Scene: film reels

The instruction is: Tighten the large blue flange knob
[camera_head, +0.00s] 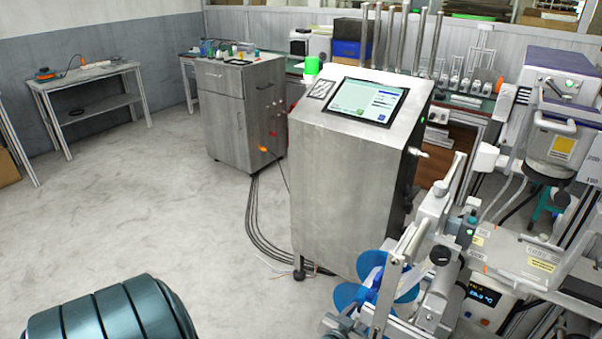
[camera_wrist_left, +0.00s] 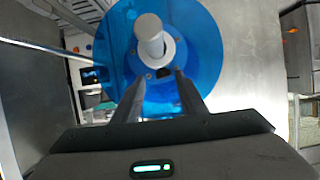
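A large round blue part (camera_wrist_left: 205,55) fills the upper middle of the left wrist view. A pale cylindrical shaft (camera_wrist_left: 149,33) sticks out of its centre toward the camera. My left gripper (camera_wrist_left: 160,77) is open, its two fingers apart and pointing at the blue part just below the shaft. Nothing shows between the fingers; I cannot tell whether they touch the blue part. In the head view, blue lobed parts (camera_head: 404,284) sit on the machine at the lower middle, partly hidden behind metal arms and brackets. My right gripper is in neither view.
A steel cabinet with a screen (camera_head: 365,102) stands just behind the blue parts. The metal film machine (camera_head: 520,255) crowds the right side. A smaller steel cabinet (camera_head: 238,110) and a side table (camera_head: 85,80) stand farther back.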

